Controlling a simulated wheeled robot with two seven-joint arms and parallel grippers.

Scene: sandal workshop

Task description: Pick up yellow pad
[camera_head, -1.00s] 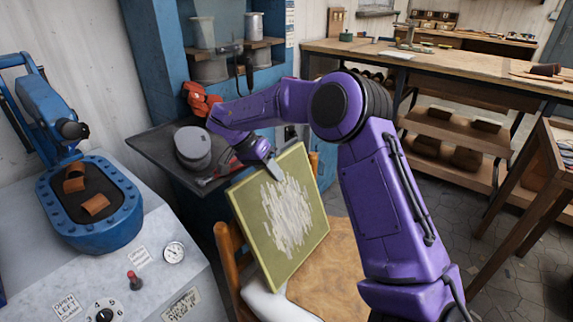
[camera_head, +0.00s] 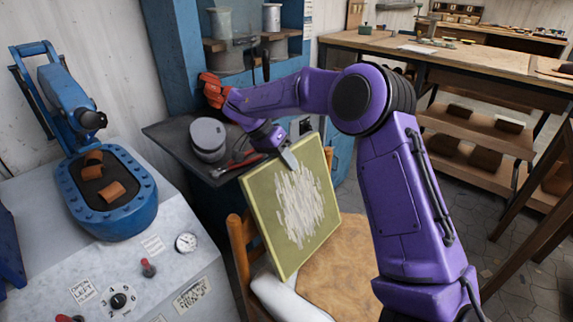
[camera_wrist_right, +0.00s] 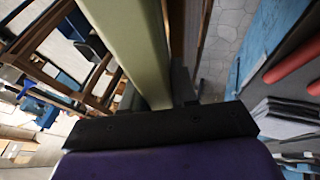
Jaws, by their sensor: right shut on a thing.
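The yellow pad (camera_head: 262,205) is a flat square board with a rough whitish patch on its face. It stands tilted above the wooden chair in the head view. My right gripper (camera_head: 290,158) is shut on its top edge. In the right wrist view the pad (camera_wrist_right: 140,45) runs edge-on between the fingers. Whether its lower edge touches the chair is hard to tell. My left gripper is not in view.
A wooden chair (camera_head: 345,268) with a tan seat and a white cloth (camera_head: 285,300) is below the pad. A blue press machine (camera_head: 130,215) stands left. A dark shelf (camera_head: 165,132) holds a grey round container (camera_head: 208,138) and red-handled tools. A workbench (camera_head: 470,58) is behind right.

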